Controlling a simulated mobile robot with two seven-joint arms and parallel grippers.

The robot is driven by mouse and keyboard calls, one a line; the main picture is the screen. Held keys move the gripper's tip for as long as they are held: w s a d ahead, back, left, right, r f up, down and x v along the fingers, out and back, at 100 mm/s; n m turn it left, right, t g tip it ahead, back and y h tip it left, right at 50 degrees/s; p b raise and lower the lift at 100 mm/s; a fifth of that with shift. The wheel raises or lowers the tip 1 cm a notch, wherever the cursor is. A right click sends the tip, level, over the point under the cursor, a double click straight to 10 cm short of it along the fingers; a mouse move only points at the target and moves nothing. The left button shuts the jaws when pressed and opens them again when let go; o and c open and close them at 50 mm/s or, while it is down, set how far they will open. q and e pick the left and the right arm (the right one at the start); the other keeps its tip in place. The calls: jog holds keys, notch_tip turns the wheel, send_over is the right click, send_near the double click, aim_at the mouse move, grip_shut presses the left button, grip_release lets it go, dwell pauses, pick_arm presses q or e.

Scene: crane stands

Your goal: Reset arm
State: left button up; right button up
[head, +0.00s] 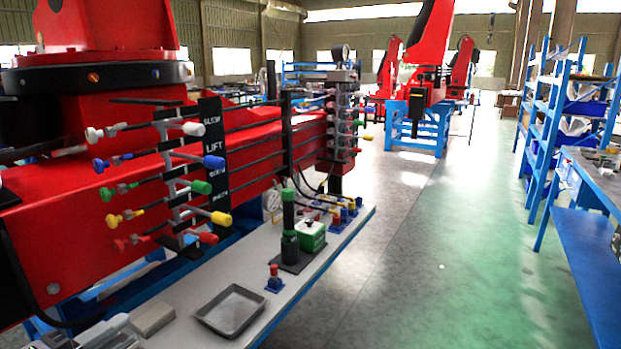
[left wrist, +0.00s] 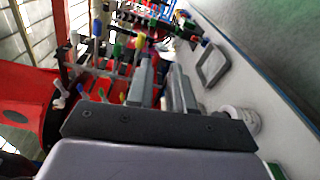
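A red crane (head: 90,200) fills the left of the head view. Its lever bank has black labels; SLEW and LIFT are readable. The levers end in coloured knobs: white (head: 193,129), blue (head: 213,162), green (head: 201,187), yellow (head: 221,218) and red (head: 208,238). Coloured levers also show beyond the fingers in the left wrist view, including a yellow one (left wrist: 138,42). My left gripper (head: 115,326) is low at the left, over the bench side and apart from the knobs. Its two fingers (left wrist: 162,78) stand apart with nothing visible held. My right gripper is out of view.
The pale bench (head: 185,335) carries a grey tray (head: 232,311), a red-topped button (head: 274,279), a green-topped cylinder (head: 289,225) and a green box (head: 311,236). A second lever bank (head: 342,125) stands farther back. Open floor lies right, before blue shelving (head: 545,130).

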pick_arm(q)
notch_tip(320, 180, down, 14)
jog(key=s+f+m+g+y, duration=0.1)
jog(key=s+m+g+y, duration=0.15)
jog(key=m, duration=0.35)
jog(key=s+d+f+m+g+y, duration=0.1)
jog(key=s+d+f+m, duration=0.3)
jog(key=s+f+m, duration=0.1)
jog(key=s+d+f+m+g+y, duration=0.1)
jog(key=s+d+f+m+y, duration=0.1)
jog(key=s+f+m, duration=0.3)
notch_tip(320, 180, down, 4)
jog(key=shift+s+d+m, duration=0.4)
jog(key=shift+s+d, duration=0.45)
jog(key=shift+d, duration=0.05)
